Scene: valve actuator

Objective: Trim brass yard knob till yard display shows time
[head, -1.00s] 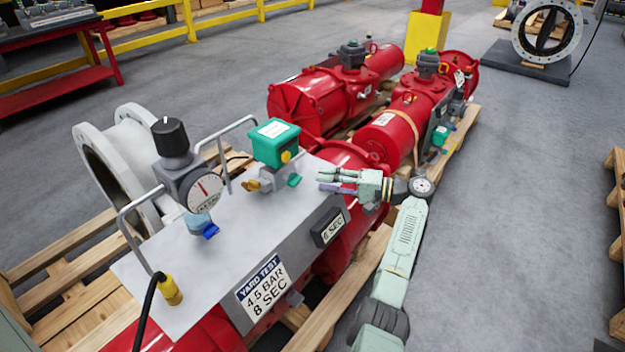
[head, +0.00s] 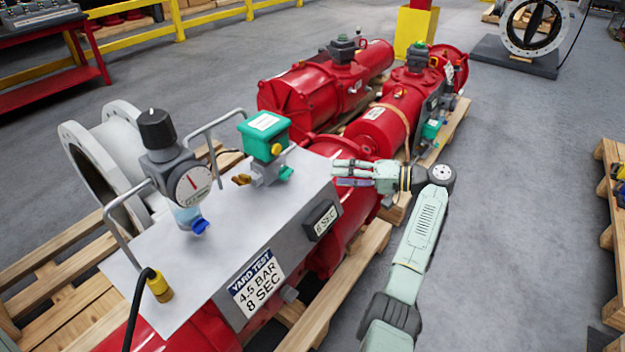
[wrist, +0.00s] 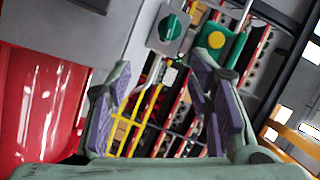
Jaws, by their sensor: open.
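The brass knob (head: 242,180) sticks out to the left of a small grey valve block under a green box (head: 264,135) on the grey panel (head: 160,262). The small dark display (head: 321,218) on the panel's front face appears to read 6 SEC. A plate (head: 258,284) reads YARD TEST, 4.5 BAR, 8 SEC. My gripper (head: 335,173) is open and empty, right of the green box and apart from the knob. In the wrist view my gripper (wrist: 160,90) has its purple-padded fingers spread, with a green knob (wrist: 172,28) and yellow button (wrist: 216,40) beyond. The brass knob is not clear there.
A black-topped regulator (head: 157,130) with a round gauge (head: 194,185) stands on the panel's left. Metal loop handles (head: 212,130) rise nearby. Red actuators (head: 385,130) lie behind my gripper. The floor to the right (head: 520,200) is clear.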

